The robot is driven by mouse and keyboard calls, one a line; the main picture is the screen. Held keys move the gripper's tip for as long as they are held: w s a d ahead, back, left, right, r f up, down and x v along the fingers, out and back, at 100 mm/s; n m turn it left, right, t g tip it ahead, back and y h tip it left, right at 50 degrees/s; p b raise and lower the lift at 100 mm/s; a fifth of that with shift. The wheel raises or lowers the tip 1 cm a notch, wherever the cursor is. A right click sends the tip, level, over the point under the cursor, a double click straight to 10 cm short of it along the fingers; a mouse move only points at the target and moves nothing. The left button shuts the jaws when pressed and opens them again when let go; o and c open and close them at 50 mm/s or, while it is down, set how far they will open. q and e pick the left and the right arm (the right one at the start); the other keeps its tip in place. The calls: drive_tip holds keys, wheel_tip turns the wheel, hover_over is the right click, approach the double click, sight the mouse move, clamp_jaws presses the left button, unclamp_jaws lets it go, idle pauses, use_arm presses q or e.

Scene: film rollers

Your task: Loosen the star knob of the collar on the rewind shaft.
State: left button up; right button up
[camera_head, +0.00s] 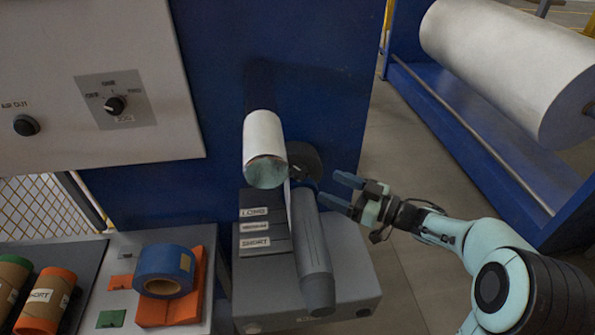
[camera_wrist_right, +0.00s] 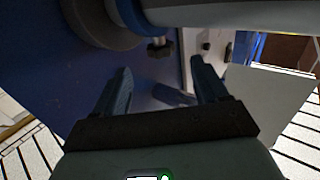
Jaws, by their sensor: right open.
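The rewind shaft (camera_head: 312,245) is a grey cylinder pointing toward me in the head view, and it crosses the top of the right wrist view (camera_wrist_right: 230,12). A dark round disc (camera_head: 308,158) sits at its far end, also at the top left in the wrist view (camera_wrist_right: 95,22). In the wrist view a blue ring (camera_wrist_right: 130,14) is around the shaft, and a small dark knob (camera_wrist_right: 160,48) sticks out below it, apparently the collar's star knob. My right gripper (camera_head: 340,191) is open and empty, right of the shaft. Its fingertips (camera_wrist_right: 162,72) point toward the knob, apart from it. My left gripper is out of view.
A white roll (camera_head: 264,140) is mounted left of the shaft. A grey box (camera_head: 355,275) with labelled steps (camera_head: 256,227) lies beneath. A side table holds a blue tape roll (camera_head: 165,270) and an orange block (camera_head: 172,312). A large white roll (camera_head: 500,60) stands at the right.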

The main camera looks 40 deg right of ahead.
sight(300, 174)
drive_tip(key=p+x, duration=0.1)
drive_tip(key=x, duration=0.9)
drive_tip(key=c, duration=1)
